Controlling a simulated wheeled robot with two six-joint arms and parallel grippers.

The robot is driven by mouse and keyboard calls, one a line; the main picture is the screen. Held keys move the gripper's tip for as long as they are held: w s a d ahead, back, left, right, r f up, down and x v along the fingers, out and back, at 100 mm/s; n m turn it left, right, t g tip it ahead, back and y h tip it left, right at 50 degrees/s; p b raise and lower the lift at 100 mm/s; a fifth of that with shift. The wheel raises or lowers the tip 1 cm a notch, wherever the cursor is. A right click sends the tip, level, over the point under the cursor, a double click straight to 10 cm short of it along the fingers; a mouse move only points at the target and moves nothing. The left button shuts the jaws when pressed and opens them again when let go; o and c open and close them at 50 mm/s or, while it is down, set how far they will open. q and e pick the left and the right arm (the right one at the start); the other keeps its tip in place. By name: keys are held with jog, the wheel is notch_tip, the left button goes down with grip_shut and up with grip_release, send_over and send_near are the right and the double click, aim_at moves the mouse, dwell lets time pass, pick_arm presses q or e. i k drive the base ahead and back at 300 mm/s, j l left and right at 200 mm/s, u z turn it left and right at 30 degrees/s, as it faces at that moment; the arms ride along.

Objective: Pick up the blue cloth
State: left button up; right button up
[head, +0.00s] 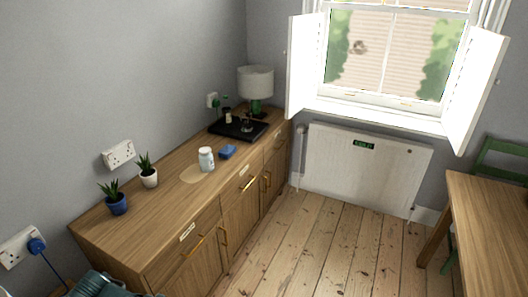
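A small folded blue item, which looks like the blue cloth (228,152), lies on top of the wooden sideboard (170,200) along the left wall. It sits near the front edge, just right of a white jar (206,159). Neither of my grippers shows in the head view.
Two potted plants, in a blue pot (117,204) and a white pot (149,177), stand left of the jar. A black tray (239,128) and a lamp (256,84) stand behind the cloth. A table (490,205) is at right. The floor (310,245) between is clear.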

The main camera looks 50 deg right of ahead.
aim_at(227, 152)
jog(key=z, duration=1.4)
